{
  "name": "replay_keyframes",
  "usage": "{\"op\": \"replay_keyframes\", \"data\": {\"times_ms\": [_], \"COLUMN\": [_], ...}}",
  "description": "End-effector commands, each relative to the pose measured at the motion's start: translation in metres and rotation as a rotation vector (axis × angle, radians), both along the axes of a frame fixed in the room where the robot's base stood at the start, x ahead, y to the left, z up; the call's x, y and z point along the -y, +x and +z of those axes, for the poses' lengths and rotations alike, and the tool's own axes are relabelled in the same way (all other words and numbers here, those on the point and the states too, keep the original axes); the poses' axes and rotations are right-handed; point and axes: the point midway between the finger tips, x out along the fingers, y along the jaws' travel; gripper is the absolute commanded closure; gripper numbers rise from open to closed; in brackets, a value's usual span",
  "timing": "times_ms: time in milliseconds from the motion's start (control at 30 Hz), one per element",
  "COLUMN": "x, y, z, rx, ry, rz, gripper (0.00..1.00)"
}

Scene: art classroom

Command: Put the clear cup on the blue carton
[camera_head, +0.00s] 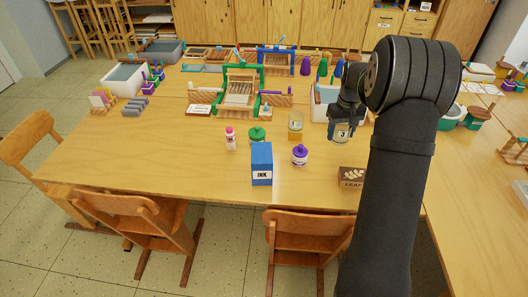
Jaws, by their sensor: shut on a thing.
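The blue carton (261,161), with a white INK label, stands upright near the front middle of the wooden table. My gripper (342,119) points down over the table, to the right of the carton and farther back. It is shut on a clear cup (340,135) that bears a label like a 3. The fingers and arm hide the cup's upper part. I cannot tell whether the cup's base touches the table.
Close to the carton stand a green-topped bottle (257,134), a purple-capped bottle (300,155), a pink-and-white bottle (230,138) and an amber-toned glass jar (296,125). A brown LEAF box (351,177) sits near the front edge. Looms (240,92) stand behind.

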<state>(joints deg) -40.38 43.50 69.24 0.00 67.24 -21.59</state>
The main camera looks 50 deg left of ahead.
Motion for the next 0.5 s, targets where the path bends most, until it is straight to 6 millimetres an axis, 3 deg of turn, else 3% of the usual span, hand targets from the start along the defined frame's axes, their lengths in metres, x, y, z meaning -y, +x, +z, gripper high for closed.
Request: {"op": "replay_keyframes", "data": {"times_ms": [33, 200, 333, 500], "x": [-0.008, -0.019, -0.022, -0.023], "y": [-0.023, -0.088, -0.121, -0.142], "z": [0.012, 0.037, 0.048, 0.054], "rx": [0.002, 0.000, 0.000, 0.000], "ry": [0.002, 0.001, 0.001, -0.001], "rz": [0.010, 0.016, 0.019, 0.019], "gripper": [0.65, 0.65, 0.65, 0.65]}}
